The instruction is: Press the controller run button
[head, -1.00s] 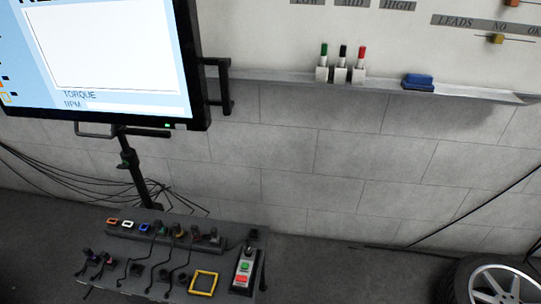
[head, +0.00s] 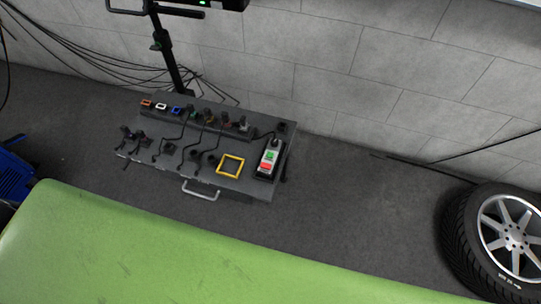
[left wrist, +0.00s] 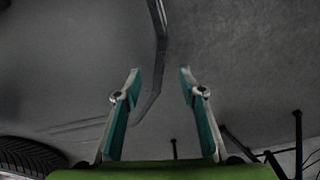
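Neither gripper shows in the head view. In the left wrist view my left gripper (left wrist: 157,78) has its two teal-padded fingers apart with nothing between them. The controller does not show clearly in that view. My right gripper is not seen.
A wide green surface (head: 160,255) fills the lower part of the head view, in front of the cart. A wheel with a tyre (head: 462,235) stands at the right. Cables (head: 90,62) hang along the wall at the left. Grey floor (head: 350,200) is open between cart and wheel.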

